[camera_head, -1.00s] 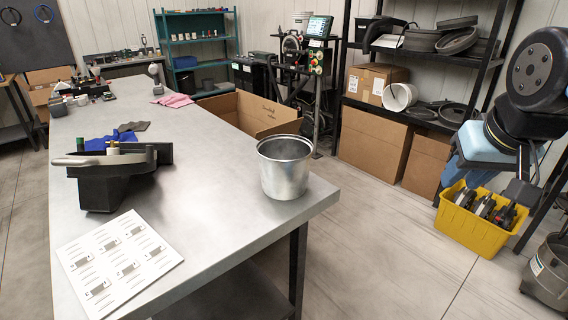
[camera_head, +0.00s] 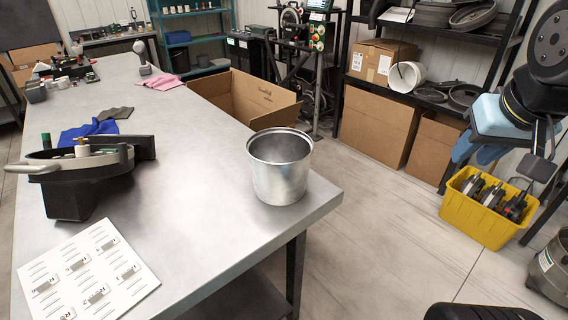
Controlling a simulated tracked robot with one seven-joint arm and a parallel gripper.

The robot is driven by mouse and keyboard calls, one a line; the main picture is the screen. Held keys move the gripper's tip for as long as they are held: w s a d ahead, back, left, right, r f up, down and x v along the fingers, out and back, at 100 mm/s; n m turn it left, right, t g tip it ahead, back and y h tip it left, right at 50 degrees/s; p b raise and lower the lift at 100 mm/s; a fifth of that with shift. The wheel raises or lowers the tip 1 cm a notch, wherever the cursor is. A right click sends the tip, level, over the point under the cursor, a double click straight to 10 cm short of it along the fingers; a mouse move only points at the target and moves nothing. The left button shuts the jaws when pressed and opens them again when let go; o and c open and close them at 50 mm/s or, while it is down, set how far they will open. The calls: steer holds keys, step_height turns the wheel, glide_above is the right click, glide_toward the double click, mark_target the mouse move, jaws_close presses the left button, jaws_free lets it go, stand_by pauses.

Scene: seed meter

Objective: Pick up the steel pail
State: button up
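The steel pail (camera_head: 280,172) stands upright on the near right corner of the metal workbench (camera_head: 200,215). It is shiny grey, with a wide open rim, and looks empty as far as I can see into it. My gripper (camera_head: 542,150) hangs at the right edge of the camera view, below my dark arm. Its two dark fingers appear apart with nothing between them. It is well to the right of the pail, off the bench and not touching it.
A dark seed meter housing (camera_head: 75,185) and a white card (camera_head: 85,275) lie left of the pail. Blue and pink cloths lie farther back. A cardboard box (camera_head: 240,105) stands behind the bench. A yellow bin (camera_head: 485,215) stands on the floor. Clear floor lies right of the bench.

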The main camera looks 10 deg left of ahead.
steer(key=n+g, duration=0.5)
steer(key=n, duration=1.9)
glide_above(289, 162)
step_height(289, 162, down, 6)
steer(key=f, duration=0.1)
step_height(289, 162, down, 8)
steer(key=shift+r, duration=0.2)
steer(key=shift+w+f, duration=0.2)
steer(key=shift+f, duration=1.1)
steer(key=shift+w+f, duration=0.15)
steer(key=shift+f, duration=1.15)
jaws_close()
